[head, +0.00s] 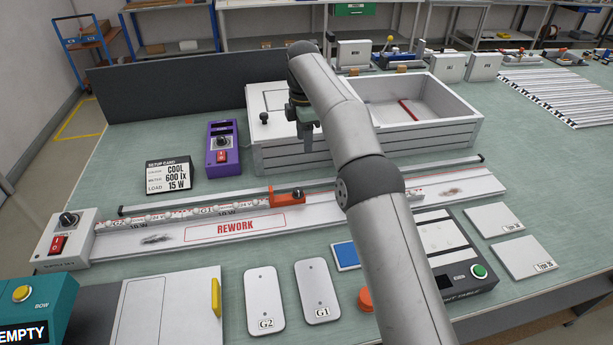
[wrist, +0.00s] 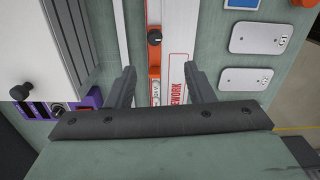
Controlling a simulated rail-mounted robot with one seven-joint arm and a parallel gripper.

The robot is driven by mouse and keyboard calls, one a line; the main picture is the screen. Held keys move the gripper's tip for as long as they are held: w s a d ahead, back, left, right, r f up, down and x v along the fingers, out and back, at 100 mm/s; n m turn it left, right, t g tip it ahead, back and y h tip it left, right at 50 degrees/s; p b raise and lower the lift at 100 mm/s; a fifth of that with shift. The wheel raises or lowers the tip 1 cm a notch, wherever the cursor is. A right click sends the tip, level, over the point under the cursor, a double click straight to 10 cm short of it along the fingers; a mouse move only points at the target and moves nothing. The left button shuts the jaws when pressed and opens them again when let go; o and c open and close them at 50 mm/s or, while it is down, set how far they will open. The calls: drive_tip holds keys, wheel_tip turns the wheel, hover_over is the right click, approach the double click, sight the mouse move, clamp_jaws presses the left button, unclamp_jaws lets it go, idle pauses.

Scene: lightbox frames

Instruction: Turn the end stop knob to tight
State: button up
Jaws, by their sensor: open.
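The end stop (head: 288,197) is an orange block on the rail of the long white tray, right of a row of labelled lamps. Its dark round knob (head: 298,194) faces up; its setting is too small to read. In the wrist view the orange end stop (wrist: 154,70) runs between my fingers, and its black knob (wrist: 154,37) lies beyond the fingertips. My gripper (wrist: 161,70) is open and empty. In the head view my gripper (head: 305,128) points down above the bench, behind the rail and by the white slatted box, apart from the knob.
The white slatted box (head: 290,158) stands behind the rail. A purple meter (head: 222,150) and a setup card (head: 168,176) stand left of it. A supply box with a knob and red switch (head: 62,236) is at the rail's left end. Plates G2 (head: 264,300) and G1 (head: 318,290) lie in front.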

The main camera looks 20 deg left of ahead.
drive_tip(key=a+f+n, duration=0.1)
drive_tip(key=a+n, duration=0.1)
drive_tip(key=b, duration=0.5)
approach(298, 189)
wheel_tip(298, 189, down, 8)
drive_tip(key=shift+s+d+f, duration=0.1)
drive_tip(key=shift+f, duration=0.15)
drive_tip(key=c, duration=1)
